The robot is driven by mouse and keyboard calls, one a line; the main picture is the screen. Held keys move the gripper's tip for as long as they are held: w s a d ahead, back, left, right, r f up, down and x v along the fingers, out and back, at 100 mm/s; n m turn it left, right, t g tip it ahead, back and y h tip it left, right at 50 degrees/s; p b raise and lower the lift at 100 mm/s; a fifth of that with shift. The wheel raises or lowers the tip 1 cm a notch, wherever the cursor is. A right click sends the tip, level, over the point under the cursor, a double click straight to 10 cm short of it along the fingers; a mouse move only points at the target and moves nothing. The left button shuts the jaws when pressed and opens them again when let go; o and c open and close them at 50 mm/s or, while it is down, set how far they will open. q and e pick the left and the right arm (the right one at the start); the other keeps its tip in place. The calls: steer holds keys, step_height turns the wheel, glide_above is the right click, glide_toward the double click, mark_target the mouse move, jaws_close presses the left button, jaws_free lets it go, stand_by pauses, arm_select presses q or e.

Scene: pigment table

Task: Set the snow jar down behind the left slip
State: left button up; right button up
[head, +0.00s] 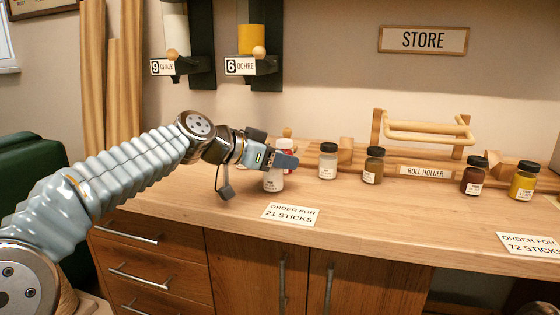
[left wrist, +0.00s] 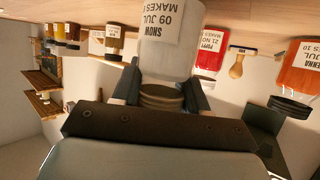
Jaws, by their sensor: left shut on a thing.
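The snow jar (head: 273,182) is white, and its label shows upside down in the left wrist view (left wrist: 165,40). My left gripper (head: 283,162) is shut on it near its dark lid, and the gripper covers its top in the head view. The jar is upright, just behind the left slip (head: 290,214), which reads "ORDER FOR 21 STICKS" and lies flat near the table's front edge. I cannot tell whether the jar's base touches the table. My right gripper is out of view.
A red jar (left wrist: 210,50) stands behind my gripper. A pale jar (head: 328,163) and a brown jar (head: 373,166) stand to the right, before the roll holder (head: 426,171). Dark red (head: 473,178) and yellow (head: 522,183) jars stand farther right. Table (head: 400,215) between slips is clear.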

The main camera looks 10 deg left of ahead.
arm_select(q)
steer(key=shift+f, duration=0.1)
steer(key=shift+f, duration=0.25)
steer(key=o, duration=1.1)
steer(key=shift+r, duration=0.1)
steer(key=shift+o, duration=0.2)
steer(key=shift+r, duration=0.15)
steer(key=shift+s+a, duration=0.25)
steer(key=b+v, duration=0.2)
steer(key=v, duration=0.9)
steer(key=shift+r, duration=0.2)
steer(key=shift+s, duration=0.1)
